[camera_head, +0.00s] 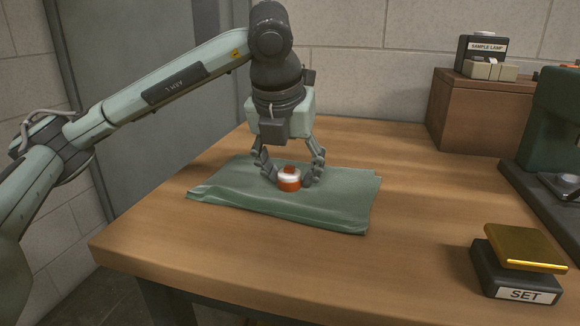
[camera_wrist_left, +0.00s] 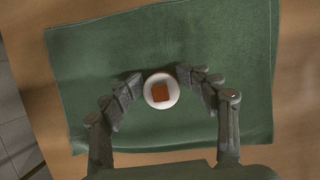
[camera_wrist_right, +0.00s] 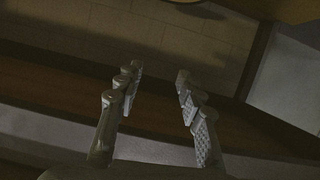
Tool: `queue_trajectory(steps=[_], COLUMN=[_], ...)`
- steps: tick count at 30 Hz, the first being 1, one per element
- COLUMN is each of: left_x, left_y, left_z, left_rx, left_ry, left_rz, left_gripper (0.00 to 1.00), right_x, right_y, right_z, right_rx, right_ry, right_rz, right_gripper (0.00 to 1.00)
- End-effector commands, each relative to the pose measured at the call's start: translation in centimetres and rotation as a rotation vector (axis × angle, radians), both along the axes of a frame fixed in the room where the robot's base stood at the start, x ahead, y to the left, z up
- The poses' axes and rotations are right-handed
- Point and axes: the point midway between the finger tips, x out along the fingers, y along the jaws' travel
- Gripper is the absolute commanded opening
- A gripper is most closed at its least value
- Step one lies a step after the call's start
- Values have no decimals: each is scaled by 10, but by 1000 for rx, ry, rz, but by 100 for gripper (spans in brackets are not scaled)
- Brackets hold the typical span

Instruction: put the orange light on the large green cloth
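The orange light (camera_head: 289,184) is a small round piece with an orange lower body, a white upper ring and an orange square top. It stands upright on the large green cloth (camera_head: 320,215), near its middle. The left wrist view shows the light (camera_wrist_left: 161,91) from above, with green cloth (camera_wrist_left: 90,60) around it. My left gripper (camera_head: 290,176) points down, with one fingertip at each side of the light. My right gripper (camera_wrist_right: 159,72) is open and empty, and shows only in the right wrist view.
The cloth lies on a wooden table (camera_head: 420,230). A black SET block with a gold plate (camera_head: 525,246) is at the front right. A wooden box (camera_head: 480,110) carries a sample lamp (camera_head: 482,50). Dark green equipment (camera_head: 555,125) stands at the right. Table around the cloth is clear.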

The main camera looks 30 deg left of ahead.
Motion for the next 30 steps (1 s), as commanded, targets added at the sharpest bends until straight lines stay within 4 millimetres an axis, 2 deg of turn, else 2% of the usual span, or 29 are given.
queue_trajectory(steps=[4, 13, 19, 21, 30], left_x=[-1, 0, -17, -22, -37], left_y=[0, 0, -5, -6, -9], left_z=[1, 15, 62, 75, 110], left_rx=[2, 0, -2, -1, 0], left_ry=[6, -1, -9, -8, -7], left_rz=[0, 1, -2, 1, 2], left_gripper=[54, 54, 54, 54, 54], right_x=[-2, -29, -41, -52, -102], right_y=[-4, -46, -58, -70, -112], right_z=[-6, -51, -64, -72, -97], right_rx=[-14, -119, -147, -171, -252], right_ry=[34, 295, 376, 444, 707], right_rz=[-8, -80, -103, -125, -210], right_gripper=[38, 38, 38, 38, 38])
